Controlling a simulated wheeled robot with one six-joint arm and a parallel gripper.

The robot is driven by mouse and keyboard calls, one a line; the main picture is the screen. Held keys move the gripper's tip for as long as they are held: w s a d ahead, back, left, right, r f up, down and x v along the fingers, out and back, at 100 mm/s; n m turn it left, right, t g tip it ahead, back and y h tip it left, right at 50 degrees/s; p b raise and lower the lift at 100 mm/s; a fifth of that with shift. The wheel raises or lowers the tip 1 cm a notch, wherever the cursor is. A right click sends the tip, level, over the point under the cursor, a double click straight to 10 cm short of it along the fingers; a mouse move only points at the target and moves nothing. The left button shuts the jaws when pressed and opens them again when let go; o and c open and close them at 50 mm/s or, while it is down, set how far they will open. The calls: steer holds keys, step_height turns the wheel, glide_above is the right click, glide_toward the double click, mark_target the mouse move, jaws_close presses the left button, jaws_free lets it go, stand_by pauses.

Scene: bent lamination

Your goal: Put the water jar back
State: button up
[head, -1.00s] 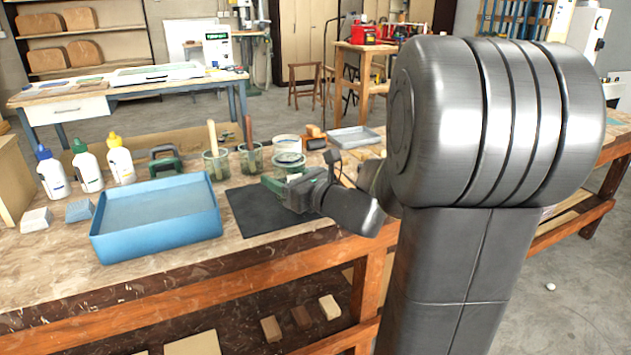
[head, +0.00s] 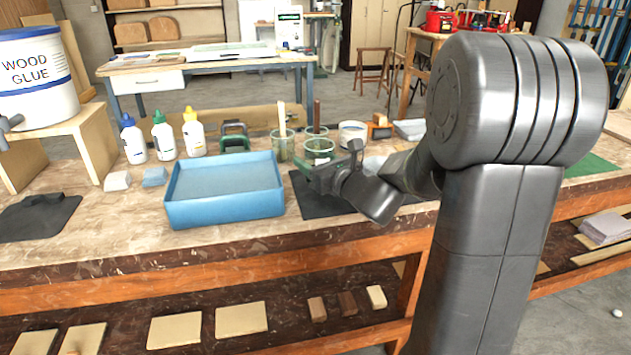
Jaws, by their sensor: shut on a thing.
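The water jar (head: 319,148) is a clear, greenish glass jar. It stands out just in front of a second glass jar with a dark-handled brush. My gripper (head: 322,174) is shut on it from the front right, hiding its lower part. The jar looks upright; I cannot tell whether its base touches the bench. Below it a black mat (head: 308,203) lies on the workbench (head: 240,240).
A glass jar with a light-handled brush (head: 283,146) stands close on the left, and a white tub (head: 352,133) behind right. A blue tray (head: 225,210), glue bottles (head: 163,138) and a wood glue bucket (head: 38,85) stand further left.

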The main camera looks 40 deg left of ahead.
steer(key=shift+f+b, duration=0.6)
steer(key=shift+f, duration=1.35)
steer(key=shift+f, duration=0.1)
steer(key=shift+f, duration=0.15)
steer(key=o, duration=1.2)
steer(key=shift+c, duration=0.2)
steer(key=shift+r, duration=0.35)
steer(key=p+v, duration=0.1)
steer(key=v, duration=1.1)
steer(key=shift+f, duration=0.1)
